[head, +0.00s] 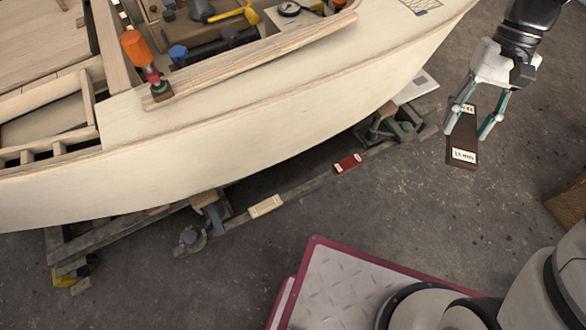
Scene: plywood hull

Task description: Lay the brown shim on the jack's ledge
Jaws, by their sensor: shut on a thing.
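The brown shim (463,139) is a dark flat block with pale labels on it, at the upper right in the head view. My gripper (467,132) is shut on it, with one teal finger on either side, and holds it above the concrete floor. A green jack-like support (404,129) stands under the hull's edge, to the left of the shim and apart from it. A grey-blue one (217,216) stands further left. I cannot make out a ledge clearly on either.
The plywood hull (230,140) overhangs a long grey beam. A red block (347,163) and a cream block (265,206) lie on the beam. A pale panel (417,86) lies beyond the green support. Floor between shim and beam is clear.

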